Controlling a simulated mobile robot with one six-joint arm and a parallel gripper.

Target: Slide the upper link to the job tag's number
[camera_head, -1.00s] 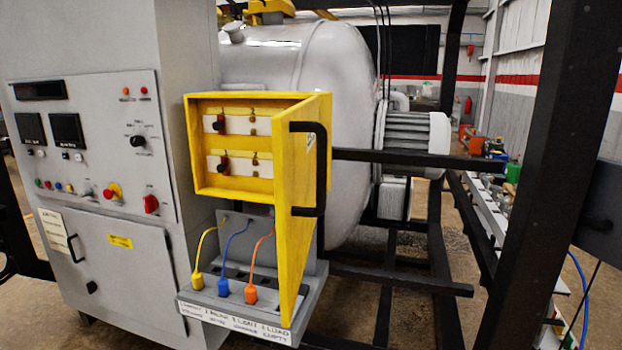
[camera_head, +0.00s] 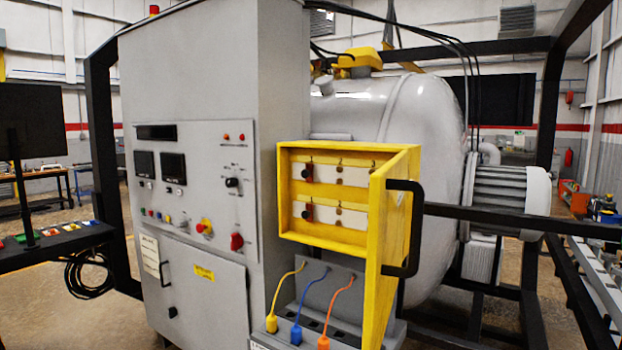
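A yellow box (camera_head: 284,200) on the side of the grey cabinet stands open, with two white strips inside. The upper link (camera_head: 306,173), with a dark knob, sits at the left end of the upper strip (camera_head: 353,176). Brass studs show at the strip's middle and right. A similar lower link (camera_head: 307,213) sits at the left of the lower strip (camera_head: 353,218). A pale paper tag (camera_head: 150,256) hangs on the cabinet front; its writing is too small to read, and I cannot tell if it is the job tag. My gripper is not in view.
The box's yellow door (camera_head: 380,270) sticks out to the right, with a black handle (camera_head: 405,228). Yellow, blue and orange plugs (camera_head: 296,334) stand on a ledge below. Black frame bars surround the furnace vessel (camera_head: 430,130). Open floor (camera_head: 90,320) lies at left.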

